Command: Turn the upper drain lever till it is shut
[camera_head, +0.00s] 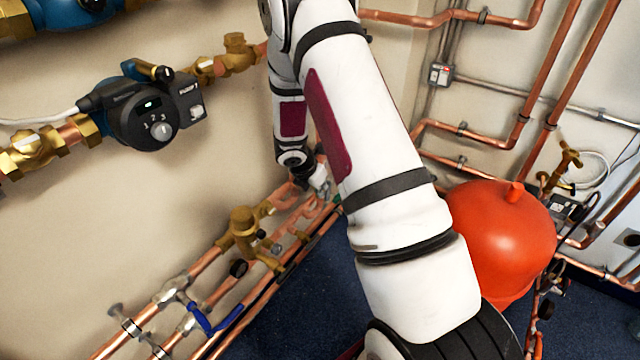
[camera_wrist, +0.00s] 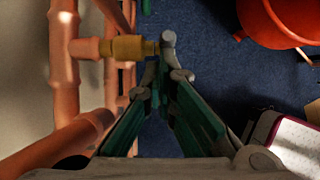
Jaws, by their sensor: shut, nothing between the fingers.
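My gripper (camera_wrist: 160,66) is shut and empty in the wrist view, its green fingers brought together at the tips. Just beyond the tips, a brass fitting (camera_wrist: 126,47) sticks out to the right from a copper pipe. A small grey piece (camera_wrist: 168,40) with rounded ends stands at the fitting's outer end, in line with the tips. It looks like the drain lever. I cannot tell whether the fingers touch it, nor clearly which way it is turned. In the head view my gripper is small beside the lower pipes and partly hidden by my arm.
Copper pipes (camera_wrist: 64,60) run close on the left in the wrist view. A red tank (camera_head: 500,235) stands right of my arm. A blue lever (camera_head: 205,318) sits on the lower pipes. A pump (camera_head: 150,110) is on the wall. Blue floor (camera_wrist: 212,45) lies open between pipes and tank.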

